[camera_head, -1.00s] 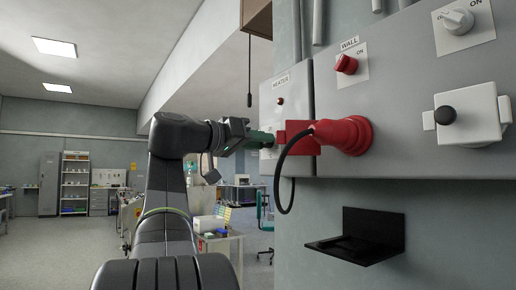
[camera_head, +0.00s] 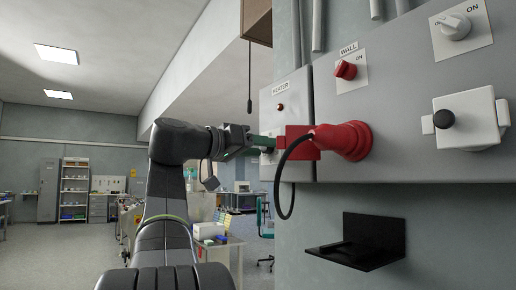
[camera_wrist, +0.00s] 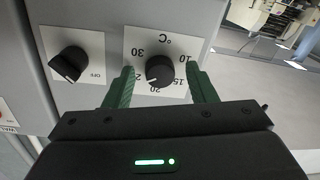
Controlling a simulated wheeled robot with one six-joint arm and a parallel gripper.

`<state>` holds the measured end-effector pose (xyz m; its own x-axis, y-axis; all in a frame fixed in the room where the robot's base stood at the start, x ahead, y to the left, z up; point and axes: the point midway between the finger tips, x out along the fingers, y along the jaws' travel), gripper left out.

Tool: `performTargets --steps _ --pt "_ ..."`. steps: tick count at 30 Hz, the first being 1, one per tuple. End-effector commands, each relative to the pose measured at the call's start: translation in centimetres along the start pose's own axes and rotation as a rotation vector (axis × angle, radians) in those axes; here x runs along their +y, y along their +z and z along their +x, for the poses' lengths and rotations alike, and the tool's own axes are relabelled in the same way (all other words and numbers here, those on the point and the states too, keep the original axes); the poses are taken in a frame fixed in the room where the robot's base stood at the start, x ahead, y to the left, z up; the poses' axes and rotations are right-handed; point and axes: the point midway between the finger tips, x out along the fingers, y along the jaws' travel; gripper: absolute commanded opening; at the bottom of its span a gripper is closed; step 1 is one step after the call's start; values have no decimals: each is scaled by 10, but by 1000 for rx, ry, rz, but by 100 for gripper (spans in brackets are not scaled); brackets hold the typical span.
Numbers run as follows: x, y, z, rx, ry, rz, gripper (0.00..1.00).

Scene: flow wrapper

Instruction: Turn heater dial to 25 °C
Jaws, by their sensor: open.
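The heater dial (camera_wrist: 159,69) is a round black knob on a white plate (camera_wrist: 133,45) marked in °C, with 30, 25, 20, 15 and 10 around it, seen tilted in the wrist view. A white mark on the knob points down toward about 20. My gripper (camera_wrist: 160,85) is open, with one green finger on each side of the dial and gaps between fingers and knob. In the head view my gripper (camera_head: 262,143) reaches the heater box, and the red plug hides part of that area; the dial is not visible there.
A black on/off knob (camera_wrist: 68,64) sits left of the dial in the wrist view. In the head view, a red plug (camera_head: 343,138) with a hanging black cable (camera_head: 279,195) is close to my gripper. A black shelf (camera_head: 357,250) juts out below.

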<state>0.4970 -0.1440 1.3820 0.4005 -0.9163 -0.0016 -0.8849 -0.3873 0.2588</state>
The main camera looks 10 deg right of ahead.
Motion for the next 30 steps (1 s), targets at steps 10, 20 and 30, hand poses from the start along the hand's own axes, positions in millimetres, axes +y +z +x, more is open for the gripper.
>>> performTargets --steps 10,20,30 --pt "-1 -1 -24 2 -5 0 51" --pt "0 -1 -86 2 -5 0 51" --pt "-1 0 -131 1 -2 0 51"
